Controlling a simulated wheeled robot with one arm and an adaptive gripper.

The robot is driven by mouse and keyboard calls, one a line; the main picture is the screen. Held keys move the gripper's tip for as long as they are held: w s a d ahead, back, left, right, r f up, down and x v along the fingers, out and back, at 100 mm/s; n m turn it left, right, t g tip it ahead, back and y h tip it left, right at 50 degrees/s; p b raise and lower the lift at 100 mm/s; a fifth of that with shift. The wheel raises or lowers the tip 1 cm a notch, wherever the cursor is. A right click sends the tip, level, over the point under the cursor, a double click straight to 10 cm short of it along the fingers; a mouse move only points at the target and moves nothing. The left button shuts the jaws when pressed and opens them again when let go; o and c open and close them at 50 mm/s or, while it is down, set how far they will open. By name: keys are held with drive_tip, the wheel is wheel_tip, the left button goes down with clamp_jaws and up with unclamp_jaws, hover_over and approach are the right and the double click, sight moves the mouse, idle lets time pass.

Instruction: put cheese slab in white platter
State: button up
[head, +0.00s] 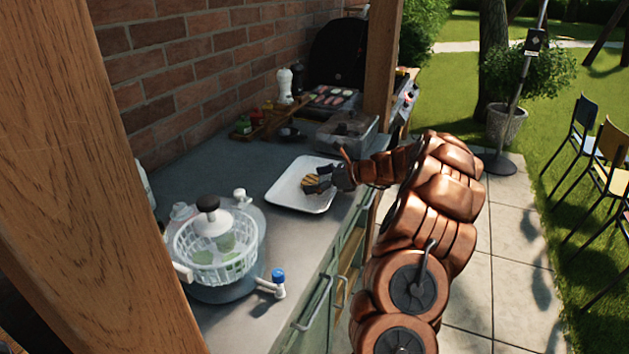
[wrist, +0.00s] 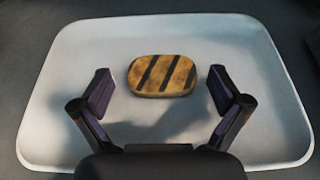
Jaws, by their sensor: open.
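The cheese slab (wrist: 162,75) is a yellow-brown rounded block with dark grill stripes. My gripper (wrist: 160,90) is open, with one finger on each side of the slab and gaps between. In the head view the slab (head: 309,182) shows at the tips of my gripper (head: 318,181), above the platter (head: 290,197) on the counter. I cannot tell whether the slab touches the platter.
A white salad spinner basket (head: 215,250) stands at the near left of the counter. A clear container (head: 347,134) stands behind the platter. A wooden rack (head: 265,124) and a white grinder (head: 284,86) stand by the brick wall. A wooden post (head: 383,60) rises near the grill.

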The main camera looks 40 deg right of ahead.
drive_tip(key=shift+r, duration=0.1)
drive_tip(key=shift+s+d+r, duration=0.1)
drive_tip(key=shift+r, duration=0.1)
drive_tip(key=b+v, duration=0.1)
drive_tip(key=v, duration=1)
drive_tip(key=shift+s+d+r, duration=0.1)
drive_tip(key=shift+s, duration=0.2)
